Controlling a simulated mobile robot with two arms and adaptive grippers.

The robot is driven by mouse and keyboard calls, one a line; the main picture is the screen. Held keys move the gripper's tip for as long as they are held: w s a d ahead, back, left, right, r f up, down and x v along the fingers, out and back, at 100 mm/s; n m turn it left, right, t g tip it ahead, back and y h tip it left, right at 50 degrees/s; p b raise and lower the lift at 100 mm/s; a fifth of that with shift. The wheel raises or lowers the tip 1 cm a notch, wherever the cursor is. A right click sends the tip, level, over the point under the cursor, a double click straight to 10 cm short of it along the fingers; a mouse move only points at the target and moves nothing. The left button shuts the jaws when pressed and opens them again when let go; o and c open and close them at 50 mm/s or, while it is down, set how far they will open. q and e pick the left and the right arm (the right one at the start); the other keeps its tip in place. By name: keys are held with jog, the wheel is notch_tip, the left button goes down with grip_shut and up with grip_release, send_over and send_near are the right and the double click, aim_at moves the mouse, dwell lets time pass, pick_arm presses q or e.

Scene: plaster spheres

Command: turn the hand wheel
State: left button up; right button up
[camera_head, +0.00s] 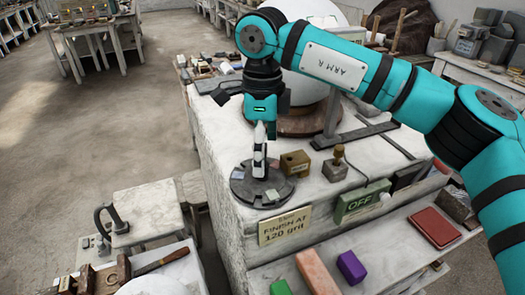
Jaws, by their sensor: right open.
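A dark grey round disc (240,190), which looks like the hand wheel, lies flat on the near left corner of the white stone bench (213,150). It has paler patches on its top. My right gripper (260,172) points straight down over the disc, its fingers close to the disc's middle. The fingers are open, seen nearly edge-on. I cannot tell whether they touch the disc, and they hide part of its centre. My left gripper is not in view.
A small brass-coloured box (294,163) and a wooden-knobbed block (336,166) stand close right of the disc. A large white sphere (305,85) is behind. A sign (285,226) and a green OFF plate (361,201) are on the front. Open floor (110,130) lies left.

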notch_tip(320, 180, up, 11)
dwell(0.3)
